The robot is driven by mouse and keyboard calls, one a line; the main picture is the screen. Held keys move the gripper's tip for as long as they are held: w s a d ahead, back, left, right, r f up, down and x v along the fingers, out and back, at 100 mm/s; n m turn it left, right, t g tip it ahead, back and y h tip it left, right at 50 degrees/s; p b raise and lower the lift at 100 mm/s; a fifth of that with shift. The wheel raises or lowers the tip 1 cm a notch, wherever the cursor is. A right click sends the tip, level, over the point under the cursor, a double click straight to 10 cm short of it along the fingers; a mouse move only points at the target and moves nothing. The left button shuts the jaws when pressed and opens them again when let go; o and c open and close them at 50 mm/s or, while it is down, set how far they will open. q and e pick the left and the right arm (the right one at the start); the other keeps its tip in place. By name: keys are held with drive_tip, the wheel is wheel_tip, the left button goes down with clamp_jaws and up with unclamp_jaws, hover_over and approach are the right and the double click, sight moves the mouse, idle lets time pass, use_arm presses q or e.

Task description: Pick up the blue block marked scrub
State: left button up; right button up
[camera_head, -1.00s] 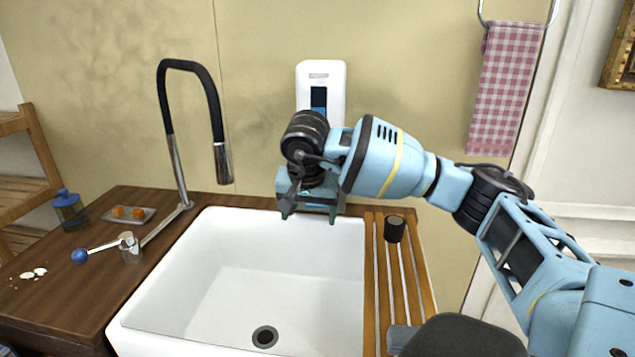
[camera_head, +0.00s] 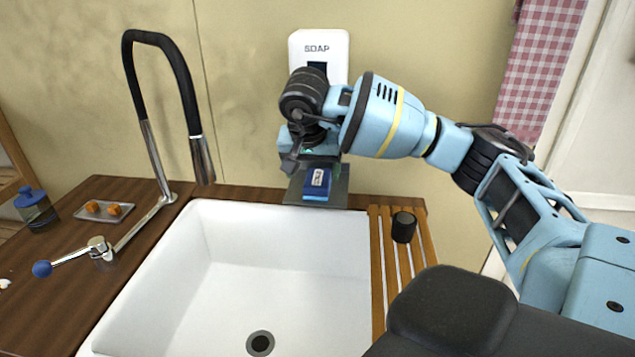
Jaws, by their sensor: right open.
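The blue block (camera_head: 317,184) has a pale label with small dark writing that I cannot read. It rests on a dark grey tray or ledge (camera_head: 296,190) at the back edge of the sink, below the soap dispenser. My right gripper (camera_head: 310,157) is open, just above and behind the block, and its fingers point down. My own wrist hides part of the gripper, and I cannot tell whether a finger touches the block. My left gripper is not in view.
The white sink (camera_head: 290,262) is empty. A soap dispenser (camera_head: 318,46) hangs on the wall behind my wrist. A tall black faucet (camera_head: 190,100) stands left. A dark cup (camera_head: 403,227) stands on the wooden slats (camera_head: 377,270) at right. A small tray with orange pieces (camera_head: 80,213) lies left.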

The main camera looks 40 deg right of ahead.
sight(315, 188)
drive_tip(key=shift+x, duration=1.05)
drive_tip(key=shift+d+f, duration=0.25)
drive_tip(key=shift+f, duration=0.15)
drive_tip(key=x, duration=0.4)
drive_tip(key=shift+f, duration=0.1)
drive_tip(key=c, duration=1.1)
drive_tip(key=shift+o, duration=0.2)
